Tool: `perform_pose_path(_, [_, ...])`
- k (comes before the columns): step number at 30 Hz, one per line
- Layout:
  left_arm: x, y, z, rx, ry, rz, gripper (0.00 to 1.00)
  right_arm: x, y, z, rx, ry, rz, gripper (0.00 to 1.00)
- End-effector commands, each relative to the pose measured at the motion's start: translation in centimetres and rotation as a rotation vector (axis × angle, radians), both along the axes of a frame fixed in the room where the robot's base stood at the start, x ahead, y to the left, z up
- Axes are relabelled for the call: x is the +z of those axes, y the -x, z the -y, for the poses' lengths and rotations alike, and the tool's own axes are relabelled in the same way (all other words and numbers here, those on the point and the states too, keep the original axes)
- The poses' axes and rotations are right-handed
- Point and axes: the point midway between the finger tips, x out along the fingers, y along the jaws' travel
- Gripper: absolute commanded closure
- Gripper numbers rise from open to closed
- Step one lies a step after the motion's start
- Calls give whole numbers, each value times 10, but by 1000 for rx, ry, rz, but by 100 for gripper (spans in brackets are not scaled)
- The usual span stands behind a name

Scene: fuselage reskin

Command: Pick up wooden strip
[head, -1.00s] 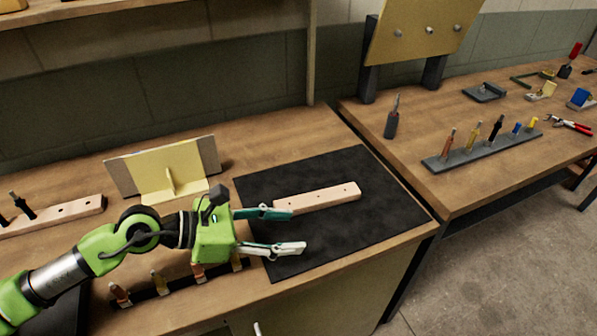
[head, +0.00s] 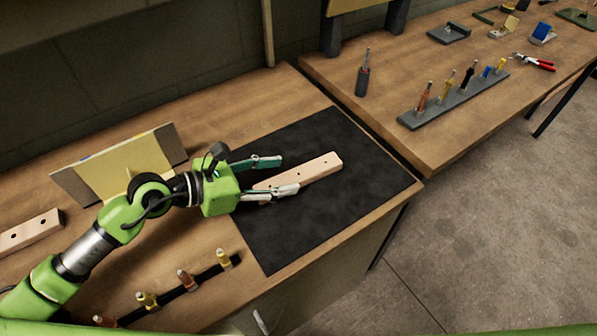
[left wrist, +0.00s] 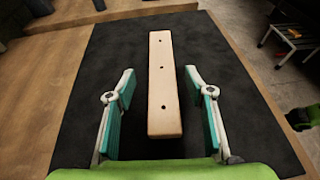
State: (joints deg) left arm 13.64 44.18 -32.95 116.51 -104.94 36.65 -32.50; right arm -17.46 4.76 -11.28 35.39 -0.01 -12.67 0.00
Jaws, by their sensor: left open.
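The wooden strip (head: 312,172) is a pale bar with small dark holes, lying flat on the black mat (head: 300,222). In the left wrist view the strip (left wrist: 162,95) runs lengthwise away from me, with its near end between the fingers. My left gripper (head: 275,176) is open, its teal-padded fingers on either side of the strip's near end in the head view. In the left wrist view the gripper (left wrist: 164,98) shows a gap between each finger and the strip.
Another holed wooden block (head: 32,232) lies at the far left. A cream panel stand (head: 135,165) stands behind my arm. A dark rack with several small tools (head: 165,298) lies near the bench's front edge. A second bench (head: 440,150) holds a tool rack and pliers.

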Motion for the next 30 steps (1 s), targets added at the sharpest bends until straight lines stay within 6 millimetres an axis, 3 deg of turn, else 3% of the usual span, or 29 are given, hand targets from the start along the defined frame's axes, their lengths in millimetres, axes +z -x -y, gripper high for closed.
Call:
perform_pose_path(7, [-4, -7, 14, -1, 2, -1, 51, 7, -9, -2, 2, -3, 14, 68])
perform_pose_path(16, [-19, -24, 48, -1, 2, 0, 51, 19, -8, -6, 3, -8, 13, 68])
perform_pose_path(25, [-23, -26, 51, -1, -1, 0, 51, 18, -7, -7, 3, -8, 9, 68])
perform_pose_path(30, [-23, -26, 51, -1, -1, 0, 95, 18, -5, -6, 3, -8, 8, 68])
